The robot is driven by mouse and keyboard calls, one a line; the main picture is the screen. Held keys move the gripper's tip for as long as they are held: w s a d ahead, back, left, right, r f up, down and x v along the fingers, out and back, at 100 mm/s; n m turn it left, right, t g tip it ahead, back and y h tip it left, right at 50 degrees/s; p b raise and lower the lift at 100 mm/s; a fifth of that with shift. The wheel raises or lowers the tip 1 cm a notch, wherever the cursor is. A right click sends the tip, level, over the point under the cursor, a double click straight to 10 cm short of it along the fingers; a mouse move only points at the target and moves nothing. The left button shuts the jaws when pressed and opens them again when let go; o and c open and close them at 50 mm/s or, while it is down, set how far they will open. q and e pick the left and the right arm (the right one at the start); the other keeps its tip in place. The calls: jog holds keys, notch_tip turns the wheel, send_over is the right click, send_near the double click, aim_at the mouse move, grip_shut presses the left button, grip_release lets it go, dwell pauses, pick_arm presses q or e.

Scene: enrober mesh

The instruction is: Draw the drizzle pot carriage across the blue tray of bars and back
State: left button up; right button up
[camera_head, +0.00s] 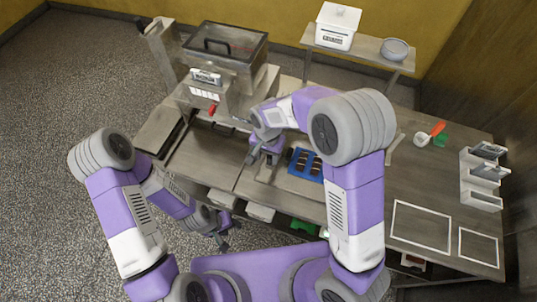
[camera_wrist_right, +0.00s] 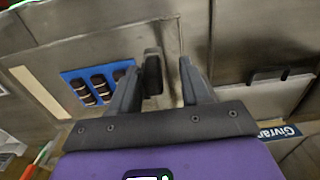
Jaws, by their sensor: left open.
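The blue tray (camera_head: 297,166) holds several dark bars with pale stripes. It lies flat on the steel bench, partly behind my right arm, and shows left of my right gripper in the wrist view (camera_wrist_right: 69,77). My right gripper (camera_wrist_right: 160,85) is just beside the tray, its fingers apart. A dark upright piece (camera_wrist_right: 152,72) stands between them, close to the left finger; I cannot tell whether it is the carriage's handle. In the head view my right gripper (camera_head: 264,157) is low over the bench. The drizzle pot is not clearly visible. My left gripper (camera_head: 223,230) is open and empty before the bench front.
A steel machine with a hopper (camera_head: 225,48) and red lever (camera_head: 212,109) stands at the back left. A white box (camera_head: 337,26) and grey bowl (camera_head: 395,49) sit on a back shelf. A red-handled tool (camera_head: 438,128) and holder (camera_head: 482,175) are right.

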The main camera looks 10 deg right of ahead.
jog(key=shift+d, duration=0.15)
notch_tip(320, 180, up, 8)
jog(key=shift+f, duration=0.2)
dwell(0.4)
